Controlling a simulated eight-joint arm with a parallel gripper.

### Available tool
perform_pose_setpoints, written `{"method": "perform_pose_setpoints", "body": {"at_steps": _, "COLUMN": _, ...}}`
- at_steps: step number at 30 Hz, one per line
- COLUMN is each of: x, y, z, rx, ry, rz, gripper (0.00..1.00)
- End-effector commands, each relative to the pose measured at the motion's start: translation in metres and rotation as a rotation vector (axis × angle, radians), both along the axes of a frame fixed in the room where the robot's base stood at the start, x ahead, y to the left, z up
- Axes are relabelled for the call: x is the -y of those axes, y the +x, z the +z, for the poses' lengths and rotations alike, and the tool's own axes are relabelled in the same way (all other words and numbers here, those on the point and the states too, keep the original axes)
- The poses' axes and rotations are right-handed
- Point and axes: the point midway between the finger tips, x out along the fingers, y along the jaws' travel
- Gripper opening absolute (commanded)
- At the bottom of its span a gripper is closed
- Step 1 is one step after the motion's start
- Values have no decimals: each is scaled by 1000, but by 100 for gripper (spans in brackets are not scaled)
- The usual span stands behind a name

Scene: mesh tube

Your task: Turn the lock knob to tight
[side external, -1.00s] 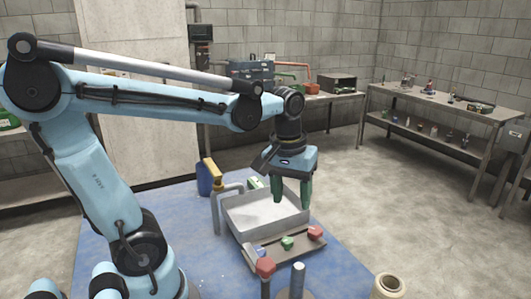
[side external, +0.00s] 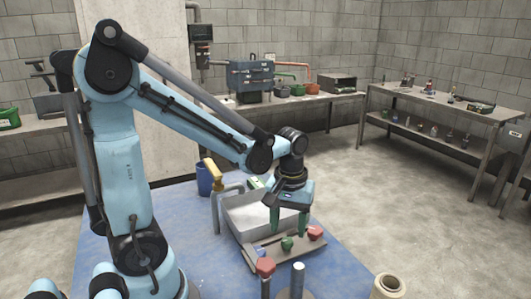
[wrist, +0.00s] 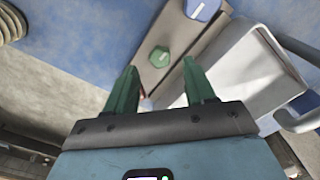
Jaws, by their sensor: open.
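Three knobs sit in a row on a grey-brown panel (side external: 252,261): a blue knob (side external: 261,252), a green knob (side external: 287,243) and a red knob (side external: 315,233). I cannot tell which is the lock knob; no tight mark is legible. My gripper (side external: 289,228) is open, pointing down, with its green fingers just above the green knob. In the wrist view the green knob (wrist: 159,56) shows just beyond the gap between the fingertips (wrist: 160,68), and the blue knob (wrist: 203,8) is farther off at the top. The red knob is not seen there.
Another red knob (side external: 265,267) on a post and a grey post (side external: 297,278) rise in front. The blue mat (side external: 205,245) is clear to the left.

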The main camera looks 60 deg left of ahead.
Motion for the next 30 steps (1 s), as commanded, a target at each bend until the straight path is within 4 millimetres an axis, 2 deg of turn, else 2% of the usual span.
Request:
{"method": "perform_pose_setpoints", "body": {"at_steps": 3, "x": 0, "y": 0, "z": -14, "rx": 0, "ry": 0, "rz": 0, "gripper": 54}}
{"method": "perform_pose_setpoints", "body": {"at_steps": 9, "x": 0, "y": 0, "z": -29, "rx": 0, "ry": 0, "rz": 0, "gripper": 54}}
{"method": "perform_pose_setpoints", "body": {"at_steps": 22, "x": 0, "y": 0, "z": -35, "rx": 0, "ry": 0, "rz": 0, "gripper": 54}}
{"method": "perform_pose_setpoints", "body": {"at_steps": 30, "x": 0, "y": 0, "z": -35, "rx": 0, "ry": 0, "rz": 0, "gripper": 14}}
